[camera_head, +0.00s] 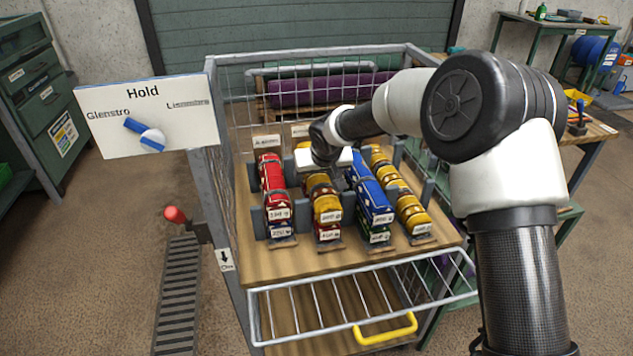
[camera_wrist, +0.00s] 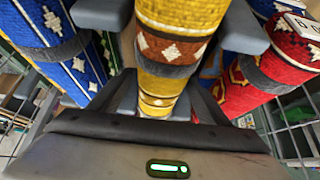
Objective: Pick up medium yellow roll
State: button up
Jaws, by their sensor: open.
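Two yellow rolls with brown and white patterns lie in the rack. One yellow roll (camera_head: 325,205) is in the second slot from the left, above a red roll (camera_head: 328,233). The other yellow roll (camera_head: 402,195) is in the far right slot. I cannot tell from the small labels which is the medium one. My gripper (camera_head: 324,160) is open, low over the back of the second-slot yellow roll. In the wrist view that yellow roll (camera_wrist: 165,62) runs up the middle, beyond the gripper body. The fingertips are not clear, and I see no firm grip on the roll.
A red roll (camera_head: 272,183) lies to the left and a blue roll (camera_head: 370,192) to the right, with grey dividers between slots. A wire cage (camera_head: 300,75) surrounds the back. A wire gate (camera_head: 350,285) with a yellow handle (camera_head: 385,329) sits in front. A "Hold" dial panel (camera_head: 146,117) stands left.

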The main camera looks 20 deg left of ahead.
jog(key=c, duration=1.3)
jog(key=shift+o, duration=0.2)
jog(key=shift+r, duration=0.1)
